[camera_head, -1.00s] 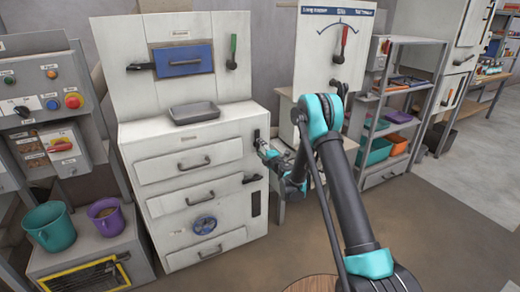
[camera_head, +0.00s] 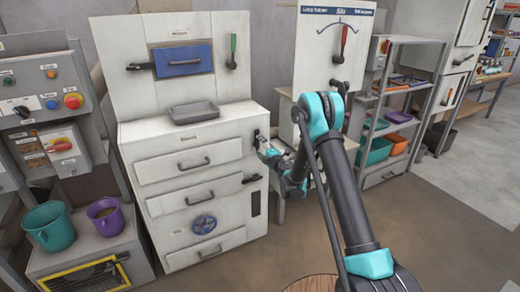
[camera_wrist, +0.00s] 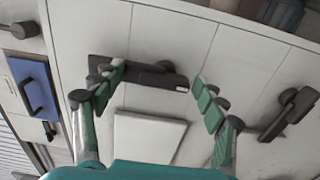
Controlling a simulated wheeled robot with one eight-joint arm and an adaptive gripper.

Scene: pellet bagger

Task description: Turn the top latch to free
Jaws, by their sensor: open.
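The top latch (camera_head: 258,138) is a dark lever on the upper right of the white cabinet's front. It also shows in the wrist view (camera_wrist: 140,75) as a black bar with a round pivot, lying crosswise between my fingers. My gripper (camera_wrist: 158,95) is open, with one finger on each side of the latch; the left finger overlaps the bar's left end in the picture. I cannot tell whether they touch. In the head view my gripper (camera_head: 268,152) is just beside the latch, partly hidden by my arm. A lower latch (camera_wrist: 290,115) sits tilted, right of the right finger.
A blue panel (camera_head: 183,61) is above. Shelves with bins (camera_head: 375,151) stand to the right. Open floor lies in front.

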